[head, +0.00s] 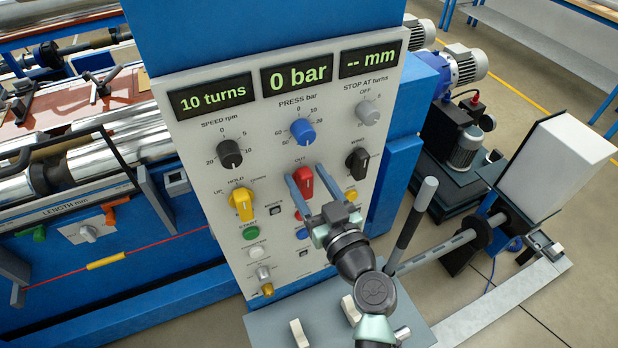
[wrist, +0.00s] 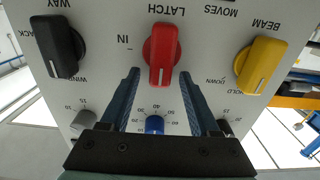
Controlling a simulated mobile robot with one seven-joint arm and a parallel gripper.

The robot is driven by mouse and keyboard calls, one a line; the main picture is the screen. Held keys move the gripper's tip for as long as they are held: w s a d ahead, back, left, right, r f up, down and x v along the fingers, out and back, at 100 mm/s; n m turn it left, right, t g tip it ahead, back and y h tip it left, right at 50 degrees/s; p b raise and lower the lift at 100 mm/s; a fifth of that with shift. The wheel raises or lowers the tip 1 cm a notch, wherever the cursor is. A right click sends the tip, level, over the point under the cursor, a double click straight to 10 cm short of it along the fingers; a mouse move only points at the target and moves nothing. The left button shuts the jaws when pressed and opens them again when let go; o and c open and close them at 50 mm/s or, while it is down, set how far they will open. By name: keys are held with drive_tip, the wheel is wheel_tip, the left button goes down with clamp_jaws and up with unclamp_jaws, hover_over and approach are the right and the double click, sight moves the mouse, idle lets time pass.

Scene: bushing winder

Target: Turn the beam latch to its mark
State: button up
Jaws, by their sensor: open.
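The beam latch is a red knob (head: 302,182) in the middle of the pale control panel, below the "OUT" label. In the wrist view, which is upside down, the red knob (wrist: 163,52) stands beside the words "LATCH" and "IN". Its white line runs along the grip towards the bottom of that picture, the panel's upper side, and away from "IN". My gripper (head: 305,174) is open, with one blue-grey finger on each side of the knob. In the wrist view my gripper's fingertips (wrist: 159,73) flank its near end with gaps. How deep they reach is unclear.
Close by are a black knob (head: 357,163), a yellow beam knob (head: 242,204) and a blue pressure knob (head: 302,131). Buttons below are partly hidden by my gripper. Displays (head: 296,76) line the panel top.

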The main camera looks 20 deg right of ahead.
drive_tip(key=shift+c, duration=0.3)
clamp_jaws()
drive_tip(key=shift+f, duration=0.1)
drive_tip(key=m+b, duration=0.1)
drive_tip(key=m, duration=0.1)
drive_tip(key=d+m+b, duration=0.1)
drive_tip(key=m+b, duration=0.1)
drive_tip(key=shift+f+m, duration=0.2)
drive_tip(key=shift+m, duration=0.1)
drive_tip(key=shift+d+f+m+b, duration=0.25)
drive_tip(key=shift+f+m+b, duration=0.1)
drive_tip(key=shift+m, duration=1.9)
drive_tip(key=shift+d+f+m+b, duration=0.3)
drive_tip(key=shift+f+m, duration=0.1)
drive_tip(key=shift+m, duration=1.8)
drive_tip(key=shift+d+f+m+b, duration=0.25)
drive_tip(key=shift+f+m, duration=0.1)
drive_tip(key=shift+m, duration=1.9)
